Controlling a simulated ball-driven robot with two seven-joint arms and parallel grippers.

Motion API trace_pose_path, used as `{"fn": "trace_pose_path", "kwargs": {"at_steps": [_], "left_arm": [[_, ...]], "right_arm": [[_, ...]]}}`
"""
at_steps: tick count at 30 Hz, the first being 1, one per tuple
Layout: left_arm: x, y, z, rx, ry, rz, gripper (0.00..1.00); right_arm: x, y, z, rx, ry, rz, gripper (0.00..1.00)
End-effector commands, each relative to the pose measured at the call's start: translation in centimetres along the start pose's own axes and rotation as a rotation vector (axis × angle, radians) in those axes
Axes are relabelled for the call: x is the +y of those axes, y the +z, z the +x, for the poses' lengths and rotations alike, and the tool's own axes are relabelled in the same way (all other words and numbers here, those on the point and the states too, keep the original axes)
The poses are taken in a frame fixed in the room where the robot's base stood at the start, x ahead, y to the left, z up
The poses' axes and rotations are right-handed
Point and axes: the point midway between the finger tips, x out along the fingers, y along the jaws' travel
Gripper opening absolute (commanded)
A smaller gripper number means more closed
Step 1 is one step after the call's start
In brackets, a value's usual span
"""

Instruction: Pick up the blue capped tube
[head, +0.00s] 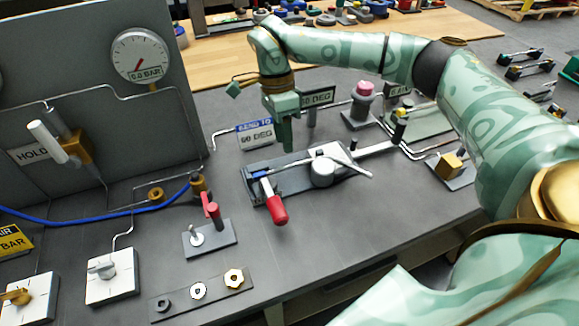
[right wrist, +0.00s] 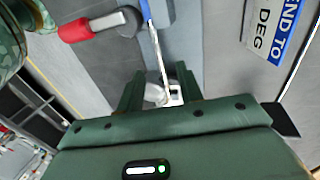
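A narrow blue piece (right wrist: 145,10) shows at the rod's far end; the head view shows a blue strip (head: 266,173) on the actuator. I cannot tell whether either is the blue capped tube.
A red-handled lever (head: 276,204) sticks out at the actuator's front. A blue and white 60 DEG sign (head: 255,135) stands close to my right gripper. A panel with a pressure gauge (head: 140,55) rises at left. A blue hose (head: 90,218) crosses the left side.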

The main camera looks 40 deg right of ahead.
Motion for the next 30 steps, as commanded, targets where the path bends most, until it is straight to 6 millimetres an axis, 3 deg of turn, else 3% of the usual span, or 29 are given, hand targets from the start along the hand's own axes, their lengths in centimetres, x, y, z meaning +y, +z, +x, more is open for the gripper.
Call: {"fn": "trace_pose_path", "kwargs": {"at_steps": [12,20,24,30], "left_arm": [[0.0,-0.2,1.5,0.000,0.002,0.000,0.00],[0.0,-0.2,1.5,0.001,0.001,0.000,0.00],[0.0,-0.2,1.5,0.001,0.001,0.000,0.00],[0.0,-0.2,1.5,0.000,0.001,-0.001,0.00]], "right_arm": [[0.0,0.1,5.4,0.001,0.002,0.000,0.36],[0.0,0.1,5.6,0.001,-0.001,0.000,0.36],[0.0,0.1,5.6,0.001,-0.001,0.000,0.00],[0.0,0.1,5.5,0.000,-0.001,0.000,0.00]]}}
